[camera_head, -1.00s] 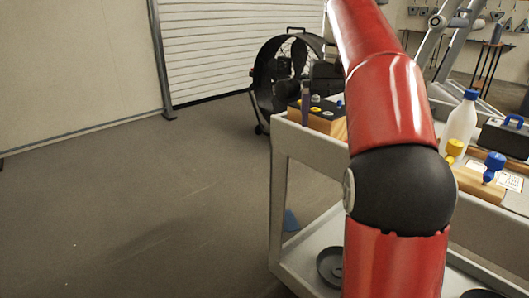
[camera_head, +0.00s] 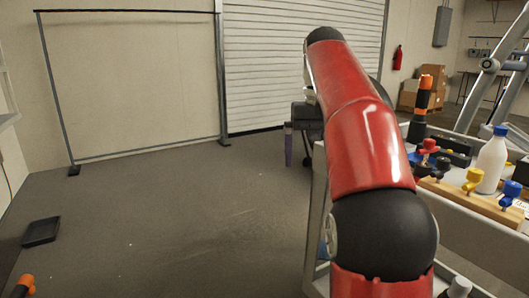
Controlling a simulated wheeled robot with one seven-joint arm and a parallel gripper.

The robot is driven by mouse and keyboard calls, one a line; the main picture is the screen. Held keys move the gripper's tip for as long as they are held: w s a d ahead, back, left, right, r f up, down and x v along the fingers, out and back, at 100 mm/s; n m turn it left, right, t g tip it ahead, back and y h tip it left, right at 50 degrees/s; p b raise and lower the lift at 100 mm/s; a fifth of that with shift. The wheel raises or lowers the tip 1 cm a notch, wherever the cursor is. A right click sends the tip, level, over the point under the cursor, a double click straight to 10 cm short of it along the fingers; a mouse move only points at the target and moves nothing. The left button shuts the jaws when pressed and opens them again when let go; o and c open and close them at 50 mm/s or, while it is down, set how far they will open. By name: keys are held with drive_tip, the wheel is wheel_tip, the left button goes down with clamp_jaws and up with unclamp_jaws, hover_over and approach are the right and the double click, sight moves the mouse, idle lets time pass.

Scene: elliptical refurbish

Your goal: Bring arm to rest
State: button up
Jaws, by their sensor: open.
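My red and black arm reaches up and away through the right half of the head view and bends down at its far end. My gripper (camera_head: 297,162) hangs there, small and partly hidden behind the arm. Its fingers point down, with a gap between them, and I see nothing held. It is near the far left side of the grey cart (camera_head: 318,205), over or beside its edge; I cannot tell which.
On the cart stand a white bottle with a blue cap (camera_head: 492,160), an orange and black tool (camera_head: 420,108) and a wooden block with coloured knobs (camera_head: 470,200). A black tray (camera_head: 41,232) lies on the floor at left. The middle floor is clear.

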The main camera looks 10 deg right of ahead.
drive_tip(key=s+a+f+n+t, duration=0.1)
drive_tip(key=s+a+f, duration=0.4)
drive_tip(key=s+f, duration=0.5)
drive_tip(key=s+a+f+n+t, duration=0.1)
drive_tip(key=s+a+f+t, duration=0.3)
drive_tip(key=s+f, duration=0.7)
drive_tip(key=shift+s+a+f+t, duration=0.15)
drive_tip(key=shift+a+f+t, duration=0.15)
drive_tip(key=shift+a+f, duration=0.15)
